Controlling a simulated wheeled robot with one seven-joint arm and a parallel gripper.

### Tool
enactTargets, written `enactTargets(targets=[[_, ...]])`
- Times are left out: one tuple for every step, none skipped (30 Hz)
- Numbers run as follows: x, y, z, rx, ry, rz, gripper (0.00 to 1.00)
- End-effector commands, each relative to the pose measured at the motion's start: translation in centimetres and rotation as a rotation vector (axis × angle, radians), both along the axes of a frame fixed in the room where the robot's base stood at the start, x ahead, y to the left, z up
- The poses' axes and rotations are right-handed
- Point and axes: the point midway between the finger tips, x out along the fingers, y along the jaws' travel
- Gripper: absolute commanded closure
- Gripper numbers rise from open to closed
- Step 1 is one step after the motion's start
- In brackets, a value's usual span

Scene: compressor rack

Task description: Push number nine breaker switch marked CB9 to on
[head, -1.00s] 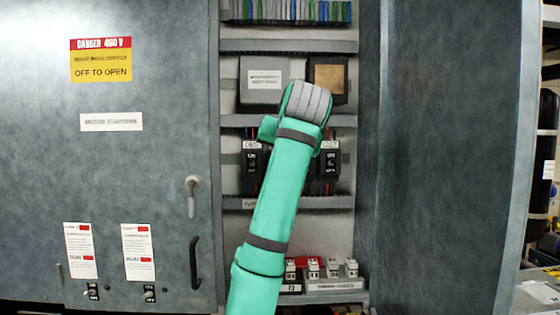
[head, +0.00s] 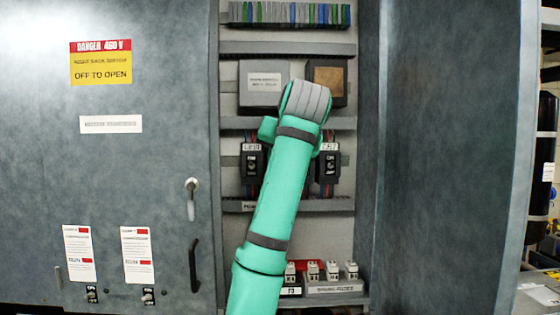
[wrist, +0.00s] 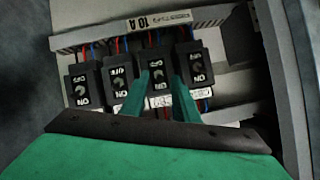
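A row of black breaker switches shows upside down in the wrist view, each marked ON and OFF. My gripper (wrist: 160,82) is open and empty, its two green fingers on either side of the lower part of one breaker (wrist: 157,70). I cannot tell whether they touch it. Other breakers (wrist: 119,86) and (wrist: 195,68) flank it. In the head view, a left breaker (head: 252,163) and a right breaker (head: 328,167) show beside my arm, which hides the middle ones. Lever positions are unclear.
The cabinet's right side panel (head: 450,150) stands close to the breaker row. A grey box (head: 264,82) is above the breakers, and small white modules (head: 332,270) are below. The closed left door (head: 140,180) carries a handle (head: 194,262).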

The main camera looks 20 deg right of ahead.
Motion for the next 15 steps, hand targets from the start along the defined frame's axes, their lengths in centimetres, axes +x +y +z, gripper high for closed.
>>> enactTargets(targets=[[-0.4,0.0,0.3,-0.001,-0.002,-0.001,0.72],[-0.7,0.1,0.5,-0.001,-0.003,-0.001,0.72],[-1.1,0.1,0.7,-0.001,-0.004,-0.001,0.72],[-1.5,0.2,0.9,-0.001,-0.004,-0.001,0.72],[-2.0,0.3,1.2,-0.001,-0.004,-0.001,0.72],[-2.7,0.3,1.6,-0.002,-0.005,-0.002,0.72],[-3.2,0.4,1.8,-0.001,-0.004,-0.002,0.72],[-3.8,0.5,2.1,-0.001,-0.004,-0.002,0.72],[-4.6,0.6,2.4,-0.001,-0.004,-0.002,0.72],[-5.1,0.7,2.7,-0.001,-0.004,-0.002,0.72],[-5.7,0.8,3.0,-0.001,-0.005,-0.002,0.72],[-6.5,0.9,3.4,-0.001,-0.005,-0.002,0.72],[-7.0,1.0,3.7,0.0,-0.004,-0.002,0.72],[-7.3,1.2,4.0,0.0,-0.007,0.001,0.72],[-7.5,1.3,4.2,0.0,-0.011,0.002,0.72]])
